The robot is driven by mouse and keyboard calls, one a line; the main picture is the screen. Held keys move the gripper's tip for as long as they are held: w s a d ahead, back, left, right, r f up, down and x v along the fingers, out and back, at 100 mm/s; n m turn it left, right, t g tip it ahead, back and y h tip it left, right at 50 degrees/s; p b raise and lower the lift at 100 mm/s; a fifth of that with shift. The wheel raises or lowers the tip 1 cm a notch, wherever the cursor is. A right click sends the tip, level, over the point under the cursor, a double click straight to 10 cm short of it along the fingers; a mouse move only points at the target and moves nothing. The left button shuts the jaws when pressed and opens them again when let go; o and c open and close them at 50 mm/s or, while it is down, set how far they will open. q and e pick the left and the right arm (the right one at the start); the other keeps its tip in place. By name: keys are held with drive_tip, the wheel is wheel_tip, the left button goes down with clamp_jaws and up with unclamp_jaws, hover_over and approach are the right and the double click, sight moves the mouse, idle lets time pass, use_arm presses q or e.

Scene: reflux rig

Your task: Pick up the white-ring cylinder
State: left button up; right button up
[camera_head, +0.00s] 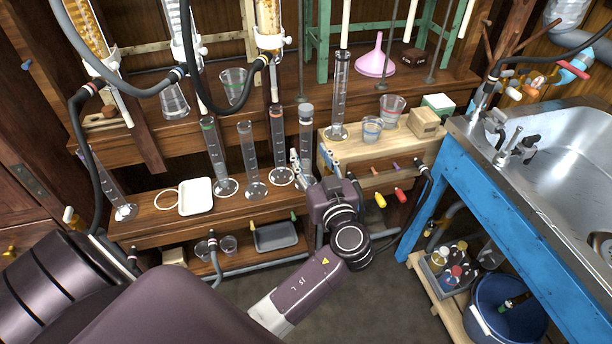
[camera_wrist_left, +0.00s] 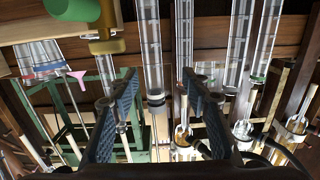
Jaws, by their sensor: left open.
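The white-ring cylinder (camera_head: 306,125) is a tall clear measuring cylinder with a pale ring near its top. It stands upright at the right end of a row on the wooden shelf. My left gripper (camera_head: 311,164) is in front of it and hides its lower part. In the left wrist view, which looks upside down, the cylinder (camera_wrist_left: 150,50) shows between the two open fingers of the gripper (camera_wrist_left: 160,88). I see no clear contact, and the depth between them is hard to tell. My right gripper is not in view.
The orange-ring cylinder (camera_head: 277,140) stands close on the left, with blue-ring (camera_head: 246,155) and green-ring (camera_head: 212,150) cylinders beyond. A raised wooden block (camera_head: 355,151) on the right bears another cylinder (camera_head: 340,90) and beakers. A white tray (camera_head: 196,197) lies farther left.

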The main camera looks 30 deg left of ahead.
sight(308, 135)
use_arm(q)
drive_tip(key=shift+w+a+r, duration=0.1)
drive_tip(key=shift+w+r, duration=0.55)
drive_tip(key=shift+w, duration=0.05)
drive_tip(key=x, duration=0.7)
drive_tip(key=shift+w+r, duration=0.1)
drive_tip(key=shift+r, duration=0.05)
drive_tip(key=shift+c, duration=0.5)
clamp_jaws()
